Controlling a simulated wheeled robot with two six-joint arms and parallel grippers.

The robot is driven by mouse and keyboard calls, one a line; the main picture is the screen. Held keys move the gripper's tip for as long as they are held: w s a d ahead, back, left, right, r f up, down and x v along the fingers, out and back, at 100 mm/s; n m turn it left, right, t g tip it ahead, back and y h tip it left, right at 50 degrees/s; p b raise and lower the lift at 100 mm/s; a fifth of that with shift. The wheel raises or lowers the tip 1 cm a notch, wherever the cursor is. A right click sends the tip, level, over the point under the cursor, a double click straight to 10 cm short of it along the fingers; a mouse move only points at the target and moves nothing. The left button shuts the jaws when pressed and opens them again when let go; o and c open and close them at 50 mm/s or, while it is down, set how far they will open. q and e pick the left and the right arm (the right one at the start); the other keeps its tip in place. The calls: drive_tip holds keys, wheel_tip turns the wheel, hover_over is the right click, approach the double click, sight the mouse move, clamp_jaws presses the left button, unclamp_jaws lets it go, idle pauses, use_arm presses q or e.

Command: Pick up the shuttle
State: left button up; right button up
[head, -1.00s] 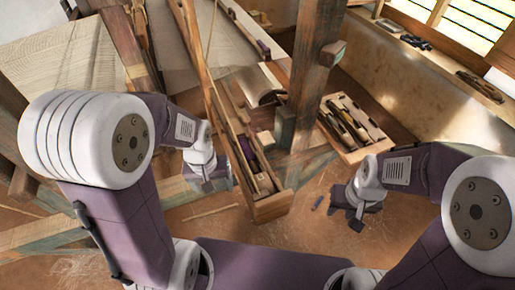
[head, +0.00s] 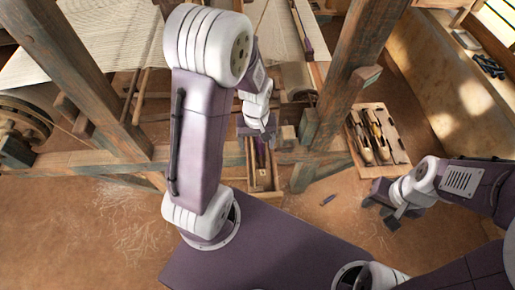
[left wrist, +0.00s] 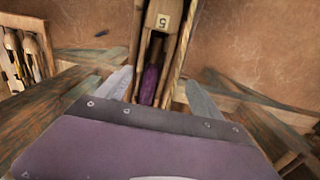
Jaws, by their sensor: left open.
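A narrow wooden box of the loom (head: 265,183) extends toward me near the middle of the head view. A slim purple thing (left wrist: 150,80), which looks like the shuttle or its yarn, lies between its rails in the left wrist view. It shows as a small purple strip in the head view (head: 261,152). My left gripper (head: 257,127) is open above the box, with its fingers (left wrist: 160,92) on either side of it in the wrist view and nothing held. My right gripper (head: 387,205) hangs over the floor at the right; its opening is unclear.
A wooden tray (head: 398,150) holding several shuttle-like pieces stands right of a loom post (head: 345,75). A loom beam (head: 100,162) crosses behind my left arm. A small dark piece (head: 327,199) lies on the floor.

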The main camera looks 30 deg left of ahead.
sight(260, 153)
use_arm(q)
drive_tip(key=shift+w+d+f+p, duration=0.15)
drive_tip(key=shift+w+d+f, duration=0.15)
drive_tip(key=shift+d, duration=0.1)
drive_tip(key=shift+w+d+f+p, duration=0.15)
drive_tip(key=shift+d+f, duration=0.1)
drive_tip(key=shift+d, duration=0.15)
wheel_tip(260, 153, down, 4)
drive_tip(key=shift+s+r+p, duration=0.15)
drive_tip(key=shift+p, duration=0.25)
drive_tip(key=shift+s+a+f, duration=0.1)
drive_tip(key=shift+a+f, duration=0.15)
drive_tip(key=shift+a, duration=0.15)
drive_tip(key=shift+d, duration=0.4)
drive_tip(key=c, duration=1)
clamp_jaws()
drive_tip(key=shift+a, duration=0.2)
drive_tip(key=shift+r, duration=0.15)
use_arm(e)
drive_tip(key=shift+w+d+r, duration=0.4)
drive_tip(key=shift+d, duration=0.2)
